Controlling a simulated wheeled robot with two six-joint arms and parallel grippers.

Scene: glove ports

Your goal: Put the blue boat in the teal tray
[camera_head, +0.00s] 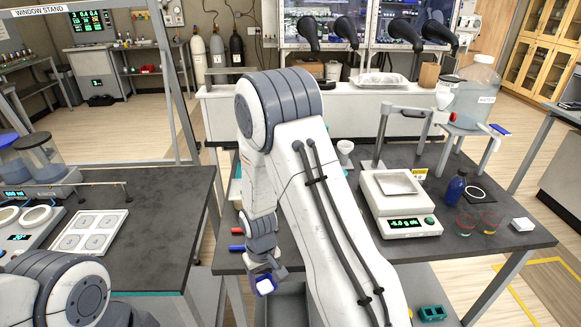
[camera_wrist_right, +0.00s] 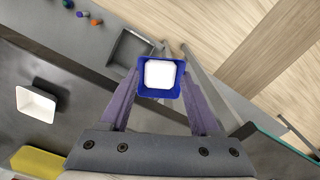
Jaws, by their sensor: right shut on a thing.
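The blue boat (camera_head: 265,286) is a small square dish, with a white square showing inside its blue rim. My right gripper (camera_head: 262,272) is shut on it and holds it in the air near the front left edge of the dark table. In the right wrist view the boat (camera_wrist_right: 159,76) sits between the two fingertips. A teal-edged thing (camera_head: 235,188) shows partly behind my right arm on the table's left side; I cannot tell whether it is the teal tray. My left gripper is out of view.
A balance (camera_head: 398,205), a blue bottle (camera_head: 456,187) and two small glasses stand on the table's right. A white boat (camera_wrist_right: 36,103) and a grey square tray (camera_wrist_right: 130,47) show in the wrist view. A teal block (camera_head: 432,313) lies low at the front. A gap separates the two tables.

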